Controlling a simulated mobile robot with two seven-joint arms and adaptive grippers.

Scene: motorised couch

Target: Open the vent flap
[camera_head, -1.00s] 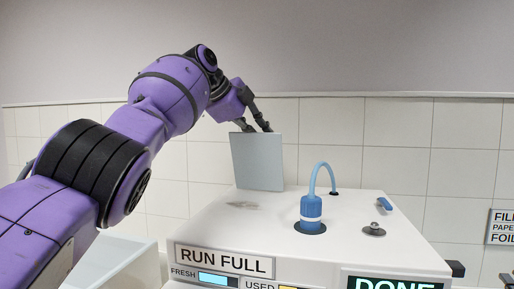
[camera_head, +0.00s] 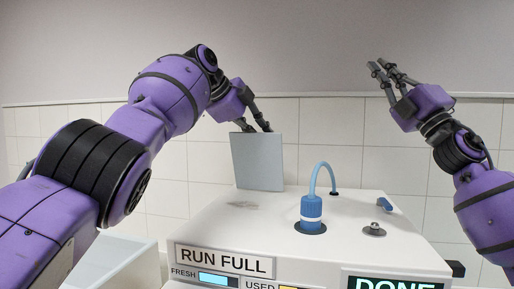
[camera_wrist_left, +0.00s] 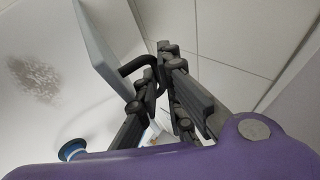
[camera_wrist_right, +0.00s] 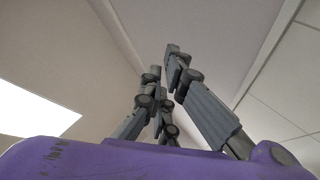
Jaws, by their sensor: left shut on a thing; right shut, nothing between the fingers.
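The vent flap (camera_head: 258,163) is a pale grey panel. It stands upright at the back left of the white machine's top. A speckled grey patch (camera_head: 243,206) lies on the top in front of it, and also shows in the left wrist view (camera_wrist_left: 35,80). My left gripper (camera_head: 258,128) is at the flap's upper edge. In the left wrist view its fingers are shut on a black curved handle (camera_wrist_left: 133,66) on the flap (camera_wrist_left: 98,40). My right gripper (camera_head: 377,65) is raised in the air at the right, shut and empty, apart from the machine.
The white machine top (camera_head: 270,225) carries a blue connector with a hose (camera_head: 312,208), a round metal knob (camera_head: 374,230) and a small blue lever (camera_head: 385,205). A tiled wall (camera_head: 350,140) is behind. The top's middle between flap and connector is clear.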

